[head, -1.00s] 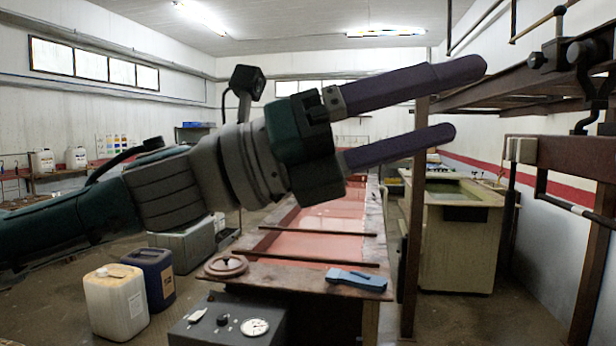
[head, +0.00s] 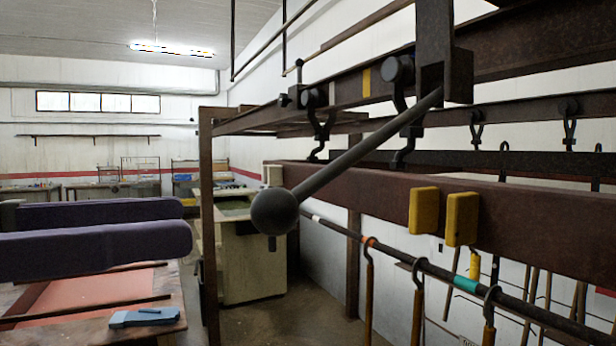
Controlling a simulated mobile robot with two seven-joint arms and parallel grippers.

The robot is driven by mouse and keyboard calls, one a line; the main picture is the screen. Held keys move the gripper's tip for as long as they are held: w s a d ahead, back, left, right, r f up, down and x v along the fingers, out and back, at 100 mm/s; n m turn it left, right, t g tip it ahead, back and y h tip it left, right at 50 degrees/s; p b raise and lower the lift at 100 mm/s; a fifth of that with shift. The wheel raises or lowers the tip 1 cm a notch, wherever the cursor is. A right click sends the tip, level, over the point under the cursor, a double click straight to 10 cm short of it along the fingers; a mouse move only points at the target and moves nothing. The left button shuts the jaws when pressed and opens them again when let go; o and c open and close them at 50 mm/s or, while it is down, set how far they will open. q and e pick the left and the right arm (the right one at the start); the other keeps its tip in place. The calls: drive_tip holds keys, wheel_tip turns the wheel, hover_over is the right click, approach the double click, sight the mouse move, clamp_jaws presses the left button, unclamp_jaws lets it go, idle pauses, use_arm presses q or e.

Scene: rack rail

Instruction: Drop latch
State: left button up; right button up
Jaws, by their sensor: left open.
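A grey lever (head: 365,148) with a round ball knob (head: 275,211) at its lower left end slants up to a dark rusty bracket (head: 446,65) on the overhead rail (head: 365,82). It looks like the latch, but I cannot be sure. Its ball hangs free in front of the rack. My left gripper (head: 187,223) comes in from the left edge, its two long purple fingers apart and nothing seen between them. The fingertips are left of the ball in the picture, apart from it. My right gripper is not in view.
A brown beam (head: 560,222) with two yellow blocks (head: 442,214) crosses the right side. Below it a dark bar (head: 420,267) carries several hooks. A rusty post (head: 208,230) stands behind the fingertips. A blue tool (head: 145,317) lies on the bench at lower left.

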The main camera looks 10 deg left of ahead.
sight(251, 211)
use_arm(q)
drive_tip(key=p+x, duration=0.3)
drive_tip(key=x, duration=0.4)
drive_tip(key=shift+w+d+r+p, duration=0.1)
drive_tip(key=shift+w+d+p, duration=0.15)
drive_tip(key=shift+d+p, duration=0.1)
drive_tip(key=shift+w+d, duration=0.25)
drive_tip(key=shift+d, duration=0.15)
drive_tip(key=c, duration=1.1)
